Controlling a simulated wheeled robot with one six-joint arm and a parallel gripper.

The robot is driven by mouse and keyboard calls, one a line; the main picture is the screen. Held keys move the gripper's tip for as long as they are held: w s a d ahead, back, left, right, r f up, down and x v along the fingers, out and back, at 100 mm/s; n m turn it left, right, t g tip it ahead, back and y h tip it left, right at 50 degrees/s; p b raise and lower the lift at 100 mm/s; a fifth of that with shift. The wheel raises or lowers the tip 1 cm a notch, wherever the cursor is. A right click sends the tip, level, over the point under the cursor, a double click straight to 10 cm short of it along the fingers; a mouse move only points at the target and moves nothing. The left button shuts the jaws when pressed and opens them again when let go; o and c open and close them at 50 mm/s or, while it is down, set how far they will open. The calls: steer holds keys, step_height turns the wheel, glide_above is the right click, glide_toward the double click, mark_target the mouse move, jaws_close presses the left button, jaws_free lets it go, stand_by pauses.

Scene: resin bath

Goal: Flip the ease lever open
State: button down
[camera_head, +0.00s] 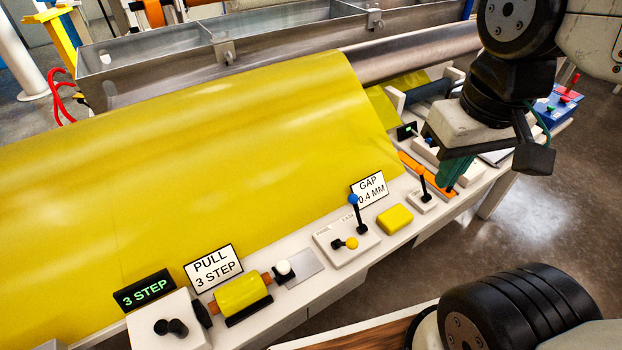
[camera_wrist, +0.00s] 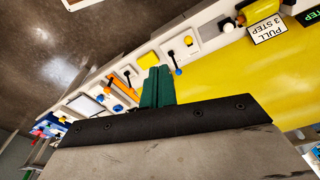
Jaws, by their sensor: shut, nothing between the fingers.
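A white control plate (camera_head: 335,251) sits on the bench ledge with two levers; its printed lettering is too small to read surely. One lever stands upright with a blue ball (camera_head: 353,199); the other lies low with a yellow knob (camera_head: 351,243). I cannot tell for certain which is the ease lever. In the wrist view the plate (camera_wrist: 197,36) lies beyond my fingertips, with the blue ball (camera_wrist: 178,72) and the yellow knob (camera_wrist: 188,41). My gripper (camera_head: 451,181) has green fingers, is shut and empty, and hangs right of the plate, apart from it. Its fingers also show in the wrist view (camera_wrist: 157,72).
A yellow block (camera_head: 395,218) and a small black lever (camera_head: 423,188) stand between the plate and my gripper. A "GAP 0.4 MM" sign (camera_head: 369,189) stands behind the plate. A yellow sheet (camera_head: 220,150) slopes behind the ledge. A "PULL 3 STEP" sign (camera_head: 213,267) is at left.

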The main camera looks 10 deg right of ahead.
steer(key=shift+w+a, duration=0.15)
steer(key=shift+w, duration=0.05)
steer(key=w+a+f+n+g, duration=0.1)
steer(key=w+f, duration=0.2)
steer(key=w, duration=0.6)
steer(key=w+a+f+g, duration=0.1)
steer(key=w+f, duration=0.2)
steer(key=w, duration=0.6)
steer(key=w+a+f+n+g+h, duration=0.1)
steer(key=w+a+f, duration=0.2)
steer(key=w+f, duration=0.7)
step_height(320, 180, down, 3)
steer(key=shift+w+a+f+g+h, duration=0.2)
steer(key=shift+a+g+h, duration=0.1)
steer(key=shift+g, duration=0.1)
